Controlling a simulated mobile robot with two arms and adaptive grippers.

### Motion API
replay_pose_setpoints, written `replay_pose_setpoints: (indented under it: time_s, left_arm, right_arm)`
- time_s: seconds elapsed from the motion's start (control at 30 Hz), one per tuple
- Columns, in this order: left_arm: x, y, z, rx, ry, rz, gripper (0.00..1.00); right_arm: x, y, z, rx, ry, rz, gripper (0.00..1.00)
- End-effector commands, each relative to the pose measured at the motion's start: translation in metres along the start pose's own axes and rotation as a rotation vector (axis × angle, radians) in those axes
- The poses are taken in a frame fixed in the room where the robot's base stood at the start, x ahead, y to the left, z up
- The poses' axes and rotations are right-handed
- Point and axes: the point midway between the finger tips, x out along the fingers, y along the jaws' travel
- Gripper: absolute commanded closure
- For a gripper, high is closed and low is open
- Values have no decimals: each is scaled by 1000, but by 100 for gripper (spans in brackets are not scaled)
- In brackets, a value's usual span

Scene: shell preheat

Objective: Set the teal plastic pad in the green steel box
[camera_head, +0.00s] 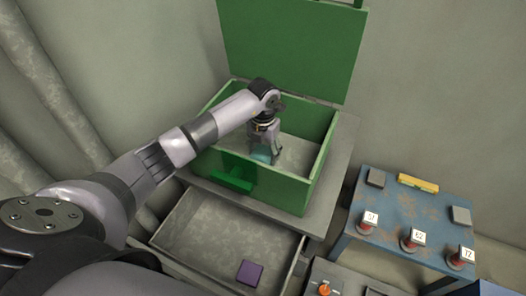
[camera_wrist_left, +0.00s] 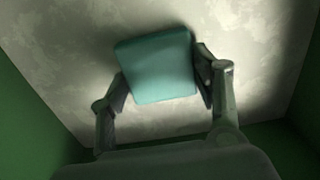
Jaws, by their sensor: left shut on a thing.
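The green steel box (camera_head: 262,187) stands on a grey cabinet with its lid raised at the back. My left gripper (camera_head: 263,153) reaches down inside the box, near its front wall. It is shut on the teal plastic pad (camera_head: 261,156), which is partly hidden by the fingers in the head view. In the left wrist view the pad (camera_wrist_left: 157,66) sits between the two fingers (camera_wrist_left: 160,85), slightly tilted, over the pale box floor. I cannot tell whether the pad touches the floor. My right gripper is not in view.
An open drawer (camera_head: 185,226) below the box holds a purple pad (camera_head: 250,272). A blue worn table (camera_head: 400,222) at the right carries a yellow level (camera_head: 418,183), grey blocks and several labelled red-based pieces. An orange knob (camera_head: 324,288) is at the bottom. The box floor (camera_head: 298,153) is otherwise clear.

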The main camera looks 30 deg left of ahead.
Motion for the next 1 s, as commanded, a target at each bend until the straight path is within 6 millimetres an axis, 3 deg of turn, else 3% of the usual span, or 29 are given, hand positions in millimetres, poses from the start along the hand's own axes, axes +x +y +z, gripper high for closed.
replay_pose_setpoints:
  time_s: [0.03,0.07,0.33,0.77,1.0]
  left_arm:
    - [1,0,0,0,-1,0,74]
    - [1,0,0,0,0,0,40]
    - [0,0,0,-1,0,0,22]
    - [-5,0,0,-1,-1,0,22]
    - [-55,1,1,0,-5,1,22]
  right_arm:
    - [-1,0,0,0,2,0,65]
    - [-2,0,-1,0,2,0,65]
    - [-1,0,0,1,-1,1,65]
    - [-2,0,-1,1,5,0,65]
    - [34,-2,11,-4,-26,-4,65]
